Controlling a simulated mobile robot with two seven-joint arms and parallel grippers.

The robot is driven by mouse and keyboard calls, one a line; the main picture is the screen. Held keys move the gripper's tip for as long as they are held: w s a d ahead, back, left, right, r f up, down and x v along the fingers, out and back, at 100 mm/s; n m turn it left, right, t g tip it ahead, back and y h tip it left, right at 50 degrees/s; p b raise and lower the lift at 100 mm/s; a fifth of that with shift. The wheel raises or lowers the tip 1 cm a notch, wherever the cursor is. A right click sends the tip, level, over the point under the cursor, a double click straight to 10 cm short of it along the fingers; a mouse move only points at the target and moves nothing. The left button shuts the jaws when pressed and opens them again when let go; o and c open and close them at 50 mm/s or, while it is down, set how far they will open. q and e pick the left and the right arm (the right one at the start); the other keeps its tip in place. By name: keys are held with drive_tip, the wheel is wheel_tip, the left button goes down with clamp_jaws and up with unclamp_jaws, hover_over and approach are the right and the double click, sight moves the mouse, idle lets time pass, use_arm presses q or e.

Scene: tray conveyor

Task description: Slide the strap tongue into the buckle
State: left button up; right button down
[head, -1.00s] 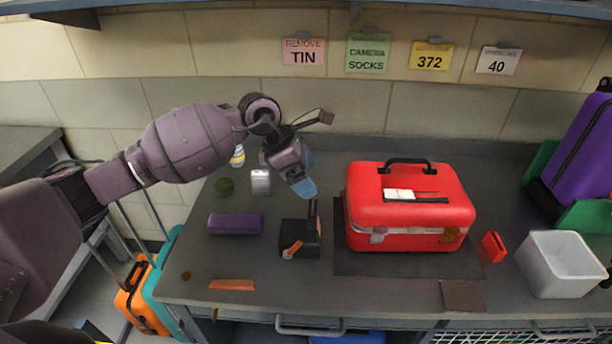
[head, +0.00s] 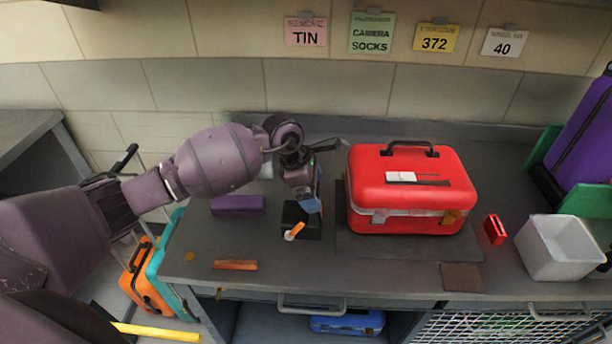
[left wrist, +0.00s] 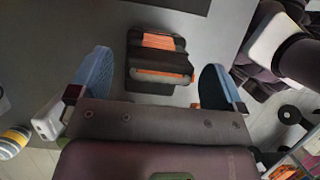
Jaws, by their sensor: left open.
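A red case (head: 410,200) stands on a dark mat (head: 400,245). On its lid lies a white piece (head: 401,176) with a dark strip; I cannot tell for sure whether this is the buckle. A black stand (head: 310,228) with an orange piece (head: 295,231) stands left of the mat; I cannot tell whether it holds the strap tongue. My left gripper (head: 308,205) points down over the stand. In the left wrist view its blue fingers (left wrist: 157,82) are open and apart, with the stand (left wrist: 152,85) between and beyond them. My right gripper is not in view.
A purple box (head: 238,205) lies left of the stand and an orange strip (head: 235,265) in front. Right of the case are a small red item (head: 495,229) and a white bin (head: 525,245). A brown square (head: 462,277) lies near the front edge.

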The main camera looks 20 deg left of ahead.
use_arm(q)
drive_tip(key=shift+d+f, duration=0.25)
drive_tip(key=shift+f, duration=0.4)
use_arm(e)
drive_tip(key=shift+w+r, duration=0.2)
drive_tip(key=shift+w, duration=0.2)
use_arm(q)
drive_tip(key=c, duration=1)
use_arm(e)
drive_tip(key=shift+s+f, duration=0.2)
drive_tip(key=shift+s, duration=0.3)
use_arm(q)
drive_tip(key=shift+r, duration=0.2)
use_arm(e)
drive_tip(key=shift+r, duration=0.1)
